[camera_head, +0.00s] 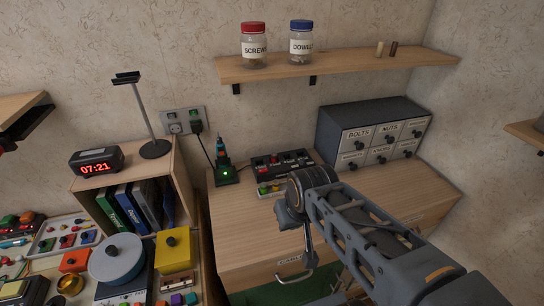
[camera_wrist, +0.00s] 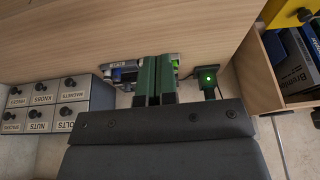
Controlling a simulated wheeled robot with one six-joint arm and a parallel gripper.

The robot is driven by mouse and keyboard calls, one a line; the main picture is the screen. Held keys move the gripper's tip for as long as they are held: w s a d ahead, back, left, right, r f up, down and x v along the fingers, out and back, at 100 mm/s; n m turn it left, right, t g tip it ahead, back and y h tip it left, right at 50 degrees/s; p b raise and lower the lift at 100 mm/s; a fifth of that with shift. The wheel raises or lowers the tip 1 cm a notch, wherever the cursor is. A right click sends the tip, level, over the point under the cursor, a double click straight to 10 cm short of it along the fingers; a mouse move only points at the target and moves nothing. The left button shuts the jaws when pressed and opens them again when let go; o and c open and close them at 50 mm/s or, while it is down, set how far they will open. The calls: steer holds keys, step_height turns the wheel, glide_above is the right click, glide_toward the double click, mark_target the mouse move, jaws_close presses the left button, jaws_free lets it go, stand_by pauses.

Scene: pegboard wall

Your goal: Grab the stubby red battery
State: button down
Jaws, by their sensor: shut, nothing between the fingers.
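My gripper (camera_wrist: 156,60) shows in the wrist view with its two green fingers shut together, with nothing between them. The fingertips overlap a dark panel (camera_wrist: 126,74) on the wooden bench and hide part of it. In the head view this dark panel (camera_head: 283,162) stands at the back of the bench, with small red, green and yellow parts along its front. I cannot make out a stubby red battery for certain in either view. My arm covers part of the bench in the head view, and my fingers cannot be made out there.
A green-lit charger stand (camera_head: 226,174) is left of the panel. A grey drawer cabinet (camera_head: 344,126) stands at the bench's back right. A shelf (camera_head: 350,63) with two jars hangs above. A wooden cubby (camera_head: 183,158) with binders and a clock is at left.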

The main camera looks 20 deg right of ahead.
mark_target(274, 154)
stand_by(0.4)
